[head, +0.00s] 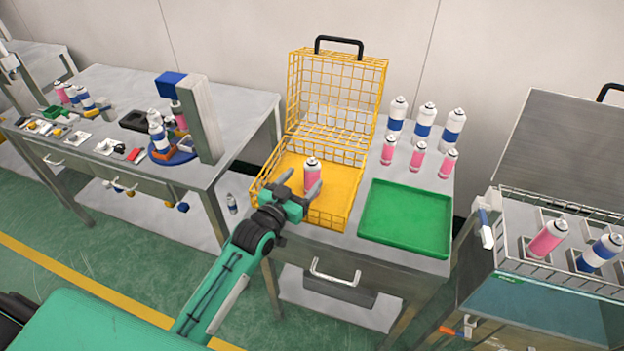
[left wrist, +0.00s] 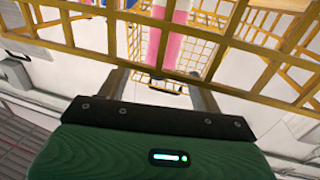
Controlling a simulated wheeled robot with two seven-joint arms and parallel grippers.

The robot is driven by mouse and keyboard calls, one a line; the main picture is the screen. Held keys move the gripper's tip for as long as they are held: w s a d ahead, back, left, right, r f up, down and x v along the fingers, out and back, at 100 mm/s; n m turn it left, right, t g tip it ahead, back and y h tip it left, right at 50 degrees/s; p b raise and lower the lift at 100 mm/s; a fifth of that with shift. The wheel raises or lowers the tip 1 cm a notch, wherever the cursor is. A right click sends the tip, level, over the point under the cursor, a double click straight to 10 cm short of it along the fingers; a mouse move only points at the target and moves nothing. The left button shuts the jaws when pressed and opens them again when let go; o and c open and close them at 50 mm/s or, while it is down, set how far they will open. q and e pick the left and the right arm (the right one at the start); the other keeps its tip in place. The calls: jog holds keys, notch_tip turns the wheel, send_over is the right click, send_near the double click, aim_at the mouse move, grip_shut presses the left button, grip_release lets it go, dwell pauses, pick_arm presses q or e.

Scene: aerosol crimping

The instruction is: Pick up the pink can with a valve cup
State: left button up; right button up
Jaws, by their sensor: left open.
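A pink can (head: 312,176) with a silver-white top stands upright in the open yellow wire basket (head: 342,215). My left gripper (head: 300,184) is open at the basket's near left side, its fingers pointing toward this can. In the left wrist view, pink can bodies (left wrist: 166,38) show between and beyond the spread fingers (left wrist: 160,85), behind yellow wires. I cannot tell whether the fingers touch the can. Three more pink cans (head: 418,156) stand upright on the table right of the basket. Valve cups are too small to make out. My right gripper is out of view.
A green tray (head: 405,218) lies empty right of the basket. White-and-blue cans (head: 426,116) stand behind the pink ones. A wire-railed bin (head: 560,278) at right holds tilted cans. The left table (head: 235,110) carries a fixture and small parts. The basket's raised lid (head: 337,90) stands behind.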

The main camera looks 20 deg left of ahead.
aim_at(307, 172)
pick_arm(q)
jog(key=x, duration=0.3)
jog(key=shift+w+r+p, duration=0.1)
jog(key=shift+w+p, duration=0.15)
jog(key=shift+p, duration=0.05)
jog(key=c, duration=1.3)
grip_shut()
jog(key=shift+r, duration=0.1)
